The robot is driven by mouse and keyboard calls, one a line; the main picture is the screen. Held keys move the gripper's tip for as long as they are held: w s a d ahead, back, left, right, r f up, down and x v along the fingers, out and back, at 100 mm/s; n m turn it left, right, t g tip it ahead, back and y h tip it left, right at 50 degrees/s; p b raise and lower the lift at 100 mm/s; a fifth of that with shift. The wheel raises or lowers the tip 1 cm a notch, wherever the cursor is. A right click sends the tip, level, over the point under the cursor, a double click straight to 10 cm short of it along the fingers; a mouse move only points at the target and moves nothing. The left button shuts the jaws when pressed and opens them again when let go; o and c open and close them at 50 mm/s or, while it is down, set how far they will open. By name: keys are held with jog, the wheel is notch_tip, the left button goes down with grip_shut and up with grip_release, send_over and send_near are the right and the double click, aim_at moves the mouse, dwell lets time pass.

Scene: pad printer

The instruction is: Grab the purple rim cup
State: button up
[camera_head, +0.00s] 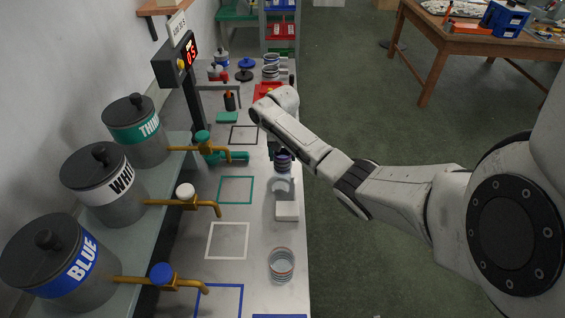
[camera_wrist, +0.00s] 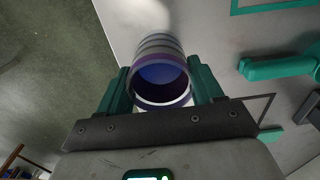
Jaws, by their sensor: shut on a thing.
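The purple rim cup (camera_wrist: 161,73) is grey with purple and dark bands and a blue inside. It sits between the two green fingers of my gripper (camera_wrist: 162,84) in the wrist view, with a finger against each side. In the head view the cup (camera_head: 283,164) shows below the end of my arm, over the right side of the white bench (camera_head: 257,205). My gripper (camera_head: 283,153) is partly hidden there by my arm. I cannot tell whether the cup touches the bench.
Another banded cup (camera_head: 281,264) stands at the near right of the bench. A white block (camera_head: 287,211) lies behind it. Blue, white and green tanks with brass taps line the left. Coloured square outlines mark the bench. A green-handled object (camera_head: 226,158) lies left of the cup.

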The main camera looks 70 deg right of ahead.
jog(key=shift+c, duration=1.2)
